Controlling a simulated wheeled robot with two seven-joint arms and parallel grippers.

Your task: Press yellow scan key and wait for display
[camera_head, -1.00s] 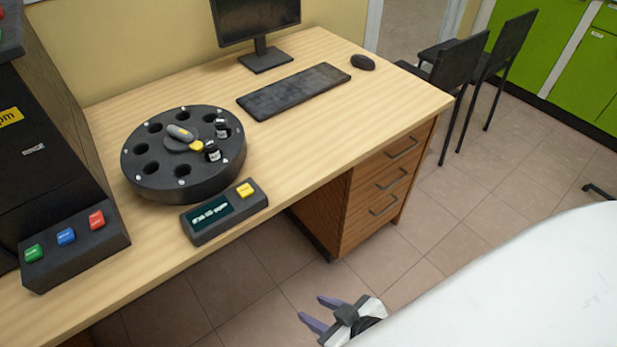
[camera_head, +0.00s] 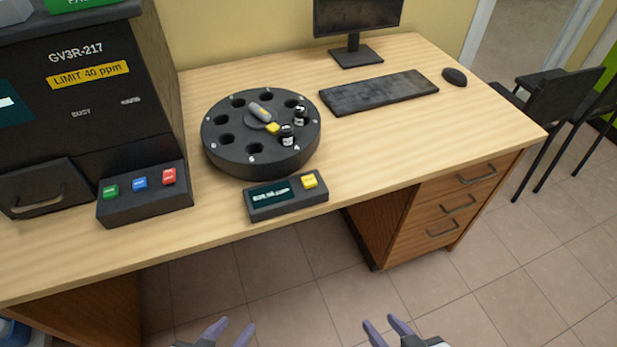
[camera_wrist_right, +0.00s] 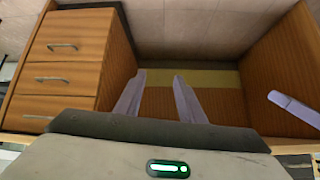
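The yellow scan key (camera_head: 310,181) sits at the right end of a small black console (camera_head: 262,211) near the desk's front edge. Its dark display (camera_head: 270,193) shows a line of pale text too small to read. My left gripper (camera_head: 230,332) and my right gripper (camera_head: 388,330) are both at the bottom of the head view, in front of and below the desk edge, well apart from the console. Both have their fingers spread and hold nothing. The right wrist view shows my right gripper's fingers (camera_wrist_right: 158,98) apart, with nothing between them.
A round black carousel (camera_head: 230,161) with two vials stands behind the console. Left is a black analyzer (camera_head: 100,118) with green, blue and red keys. A keyboard (camera_head: 380,92), monitor (camera_head: 358,18) and mouse (camera_head: 455,76) are behind. Drawers (camera_head: 455,205) stand under the desk's right end.

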